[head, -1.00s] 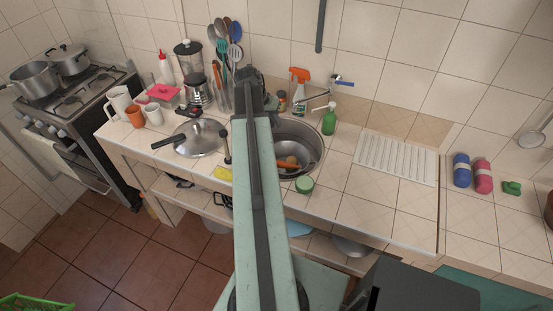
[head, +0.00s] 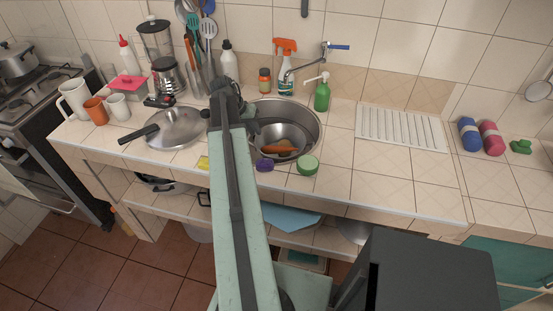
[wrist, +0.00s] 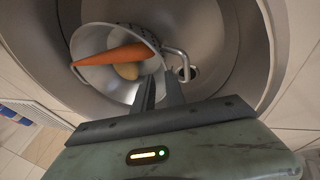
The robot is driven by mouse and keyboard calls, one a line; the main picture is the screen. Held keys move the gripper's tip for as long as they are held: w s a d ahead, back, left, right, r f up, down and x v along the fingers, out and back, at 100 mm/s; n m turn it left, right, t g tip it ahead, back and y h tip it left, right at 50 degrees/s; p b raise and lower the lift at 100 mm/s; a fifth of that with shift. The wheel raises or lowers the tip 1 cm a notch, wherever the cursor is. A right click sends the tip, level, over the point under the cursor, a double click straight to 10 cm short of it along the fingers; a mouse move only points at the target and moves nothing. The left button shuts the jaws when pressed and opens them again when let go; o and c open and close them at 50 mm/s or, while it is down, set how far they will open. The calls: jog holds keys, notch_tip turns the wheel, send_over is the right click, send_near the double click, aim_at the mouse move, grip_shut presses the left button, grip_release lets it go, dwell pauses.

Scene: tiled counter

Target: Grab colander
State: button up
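The colander (head: 298,133) is a grey metal bowl resting in the round sink, with an orange carrot (head: 278,149) and a brownish round item in it. In the wrist view the colander (wrist: 92,89) fills the upper left, with a wire loop handle (wrist: 184,62) on its right. My gripper (wrist: 161,80) has its two dark fingers a little apart, at the colander's near right rim. I cannot tell whether the rim lies between them or whether they touch it. In the head view my arm hides the sink's left side, and the fingertips are not clear.
The sink (head: 315,118) has a faucet (head: 318,60) behind it. A green soap bottle (head: 322,96) stands at its back right. A green round item (head: 308,165) and a purple sponge (head: 265,165) lie on the front edge. A pan lid (head: 178,130) lies left.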

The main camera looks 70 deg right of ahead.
aim_at(262, 145)
notch_tip(262, 145, down, 2)
jog(key=shift+w+f+b, duration=0.15)
jog(key=shift+b, duration=0.3)
jog(key=shift+f, duration=0.1)
jog(key=shift+b+x, duration=1.1)
jog(key=shift+b, duration=0.05)
jog(key=b+x, duration=0.5)
jog(key=shift+s+f, duration=0.2)
jog(key=shift+f, duration=0.1)
jog(key=shift+r, duration=0.2)
jog(key=shift+a, duration=0.1)
grip_shut()
